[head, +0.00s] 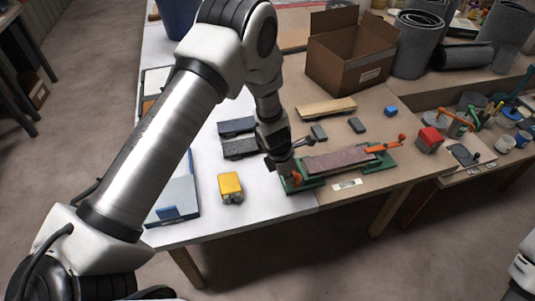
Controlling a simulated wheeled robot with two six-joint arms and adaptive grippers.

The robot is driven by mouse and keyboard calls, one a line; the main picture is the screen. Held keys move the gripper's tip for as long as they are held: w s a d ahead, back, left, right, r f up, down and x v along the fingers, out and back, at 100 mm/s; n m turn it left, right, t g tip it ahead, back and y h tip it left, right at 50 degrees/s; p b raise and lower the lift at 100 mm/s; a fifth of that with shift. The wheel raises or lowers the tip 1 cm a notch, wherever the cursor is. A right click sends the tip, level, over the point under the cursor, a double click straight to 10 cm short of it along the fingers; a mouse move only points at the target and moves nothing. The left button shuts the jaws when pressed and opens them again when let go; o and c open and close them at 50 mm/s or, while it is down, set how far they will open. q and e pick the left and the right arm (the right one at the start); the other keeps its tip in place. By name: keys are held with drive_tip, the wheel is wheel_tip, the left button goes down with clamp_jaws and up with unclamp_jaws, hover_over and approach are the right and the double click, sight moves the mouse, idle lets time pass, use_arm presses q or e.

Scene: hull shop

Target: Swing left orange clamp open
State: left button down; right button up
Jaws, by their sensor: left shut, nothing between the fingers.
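A green fixture (378,163) lies on the table with a long reddish-brown board (340,160) on it. The left orange clamp (295,178) is at the fixture's left end and is small and partly covered by my gripper. The right orange clamp (384,147) is at the other end, its arm reaching up and right. My left gripper (285,172) points down right beside the left clamp, its fingers shut with nothing held; I cannot tell whether it touches the clamp. My right gripper is out of view.
A yellow block-like tool (230,187) and dark grey blocks (240,147) lie left of the fixture. A cardboard box (350,53) stands behind, with grey rolls (413,45) beside it. A red object (429,139) is to the right.

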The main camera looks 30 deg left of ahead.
use_arm(q)
drive_tip(key=shift+w+d, duration=0.1)
drive_tip(key=shift+d, duration=0.15)
idle(0.4)
